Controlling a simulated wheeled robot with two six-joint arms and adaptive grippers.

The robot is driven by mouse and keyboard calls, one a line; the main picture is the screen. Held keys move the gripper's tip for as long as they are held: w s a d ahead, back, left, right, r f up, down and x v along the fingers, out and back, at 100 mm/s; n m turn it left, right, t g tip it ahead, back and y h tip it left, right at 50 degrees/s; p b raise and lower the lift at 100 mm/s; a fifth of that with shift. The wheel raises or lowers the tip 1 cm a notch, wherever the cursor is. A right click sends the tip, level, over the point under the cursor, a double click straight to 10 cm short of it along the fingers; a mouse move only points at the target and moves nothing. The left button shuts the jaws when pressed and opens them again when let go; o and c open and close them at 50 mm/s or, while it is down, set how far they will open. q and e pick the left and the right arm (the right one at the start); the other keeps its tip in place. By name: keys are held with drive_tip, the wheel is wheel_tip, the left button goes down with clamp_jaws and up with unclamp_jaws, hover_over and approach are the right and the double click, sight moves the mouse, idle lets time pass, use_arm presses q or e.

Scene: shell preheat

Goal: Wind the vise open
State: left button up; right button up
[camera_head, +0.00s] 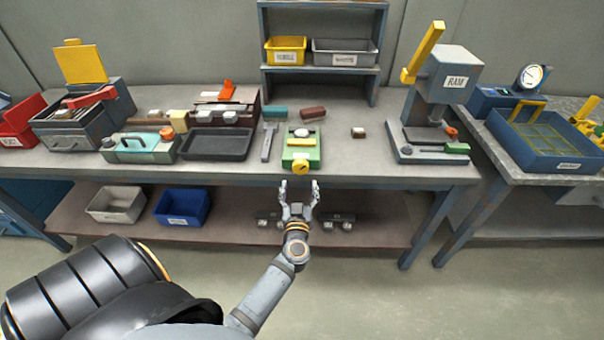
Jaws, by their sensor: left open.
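The green vise (301,155) stands at the front of the workbench, near the middle. Its round yellow handle (301,168) faces me at the bench's front edge. A pale, rounded piece (303,132) sits at the top of the vise; I cannot tell if the jaws grip it. My left gripper (299,185) is open and empty, fingers pointing toward the bench. In the picture it is just below the yellow handle, apart from it. My right gripper is not in view.
A hammer-like tool (267,142) lies left of the vise, beside a black tray (217,144). The bench front (350,170) right of the vise is clear.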

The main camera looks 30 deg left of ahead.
sight(300, 169)
use_arm(q)
drive_tip(key=x, duration=0.6)
drive_tip(key=shift+w+a+f, duration=0.1)
drive_tip(key=shift+w+a, duration=0.1)
drive_tip(key=shift+w, duration=0.15)
drive_tip(key=c, duration=1.2)
